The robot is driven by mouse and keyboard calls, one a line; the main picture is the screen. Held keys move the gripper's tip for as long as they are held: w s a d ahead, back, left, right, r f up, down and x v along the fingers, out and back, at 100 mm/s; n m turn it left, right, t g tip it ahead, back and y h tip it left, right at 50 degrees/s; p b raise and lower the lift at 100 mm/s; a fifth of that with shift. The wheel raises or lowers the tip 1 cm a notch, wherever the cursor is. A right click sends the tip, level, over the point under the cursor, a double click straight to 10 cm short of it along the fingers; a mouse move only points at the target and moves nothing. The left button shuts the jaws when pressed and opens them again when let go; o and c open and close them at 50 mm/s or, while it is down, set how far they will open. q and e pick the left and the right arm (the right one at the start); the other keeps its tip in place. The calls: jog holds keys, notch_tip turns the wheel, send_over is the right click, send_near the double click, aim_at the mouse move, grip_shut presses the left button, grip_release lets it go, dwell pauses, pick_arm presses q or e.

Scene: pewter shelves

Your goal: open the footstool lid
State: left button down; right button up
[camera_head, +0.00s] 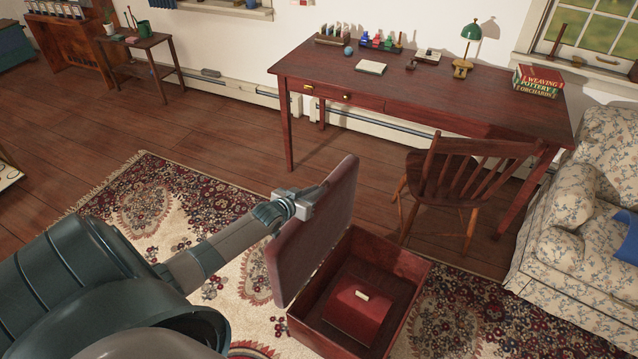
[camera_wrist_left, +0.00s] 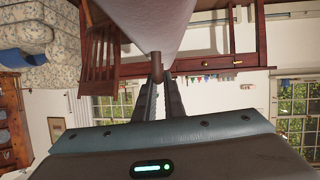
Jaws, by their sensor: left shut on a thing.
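The footstool (camera_head: 405,265) is a dark red box standing on the patterned rug. Its padded lid (camera_head: 318,235) is raised, tilted steeply upright along the left side of the box. Inside the box lies a red object (camera_head: 357,308) with a small pale tag. My left gripper (camera_head: 312,200) is at the lid's upper edge, shut on a part of it. In the left wrist view, the fingers (camera_wrist_left: 156,78) close on a small brown piece at the edge of the pale lid underside (camera_wrist_left: 150,22). My right gripper is not in view.
A wooden chair (camera_head: 465,180) and a long desk (camera_head: 430,98) stand behind the footstool. A floral sofa (camera_head: 575,255) is at the right. The rug (camera_head: 160,190) and wooden floor (camera_head: 60,150) to the left are mostly clear.

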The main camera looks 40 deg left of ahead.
pick_arm(q)
jog(key=shift+s+a+f, duration=0.1)
jog(key=shift+a+f, duration=0.05)
jog(key=shift+a, duration=0.25)
jog(key=shift+s+a+f, duration=0.1)
jog(key=shift+a+f, duration=0.05)
jog(key=shift+a, duration=0.25)
jog(key=c, duration=1.8)
grip_release()
jog(key=shift+c, duration=0.2)
jog(key=shift+r, duration=0.15)
jog(key=shift+s+d+r, duration=0.1)
jog(key=shift+s+r, duration=0.05)
jog(key=shift+s, duration=0.4)
jog(key=a+b+v, duration=0.1)
jog(key=b+v, duration=0.1)
jog(key=v, duration=1.4)
jog(key=shift+d, duration=0.4)
